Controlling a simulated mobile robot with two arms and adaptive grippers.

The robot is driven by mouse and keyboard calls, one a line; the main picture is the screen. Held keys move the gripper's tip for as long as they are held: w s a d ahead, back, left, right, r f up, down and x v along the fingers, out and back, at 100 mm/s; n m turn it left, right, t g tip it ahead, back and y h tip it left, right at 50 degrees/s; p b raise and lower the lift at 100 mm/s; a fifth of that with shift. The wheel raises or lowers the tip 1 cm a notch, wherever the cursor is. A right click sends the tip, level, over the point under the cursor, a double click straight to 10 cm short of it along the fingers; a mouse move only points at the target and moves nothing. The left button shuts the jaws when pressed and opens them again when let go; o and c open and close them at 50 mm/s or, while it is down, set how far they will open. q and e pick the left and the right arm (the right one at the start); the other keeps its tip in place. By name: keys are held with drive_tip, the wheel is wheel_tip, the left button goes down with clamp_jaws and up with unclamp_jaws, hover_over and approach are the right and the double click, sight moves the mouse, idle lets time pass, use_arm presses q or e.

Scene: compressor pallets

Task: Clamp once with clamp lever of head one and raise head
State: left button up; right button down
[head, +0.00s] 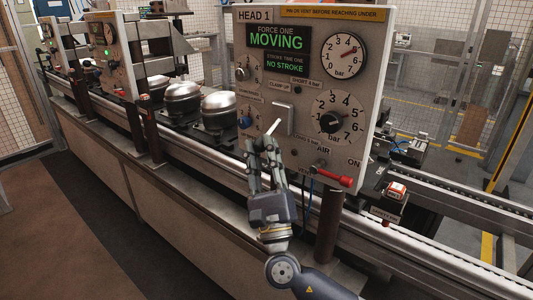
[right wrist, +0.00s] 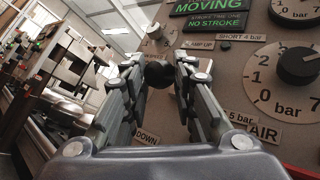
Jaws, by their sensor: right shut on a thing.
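The head one panel (head: 255,60) faces me, and its green display reads "FORCE ONE MOVING" and "NO STROKE". The clamp lever (head: 275,127) comes out of a pale slot plate (head: 285,117) below the "CLAMP UP" label and slants down to the left. My right gripper (head: 264,150) is shut on the lever's end. In the right wrist view the lever's dark knob (right wrist: 159,74) sits between the fingertips of my right gripper (right wrist: 158,82). The fingers hide part of the knob. My left gripper is not in view.
Two silver-domed compressors (head: 183,98) (head: 219,108) stand on the line left of the panel. A red valve handle (head: 334,177) sticks out at the panel's lower right, close to my right gripper. A dark post (head: 329,225) stands below it. The left floor is clear.

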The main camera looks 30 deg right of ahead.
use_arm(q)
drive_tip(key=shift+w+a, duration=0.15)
use_arm(e)
drive_tip(key=c, duration=1.4)
unclamp_jaws()
drive_tip(key=shift+o, duration=0.5)
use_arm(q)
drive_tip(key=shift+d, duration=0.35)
use_arm(e)
drive_tip(key=v, duration=1.2)
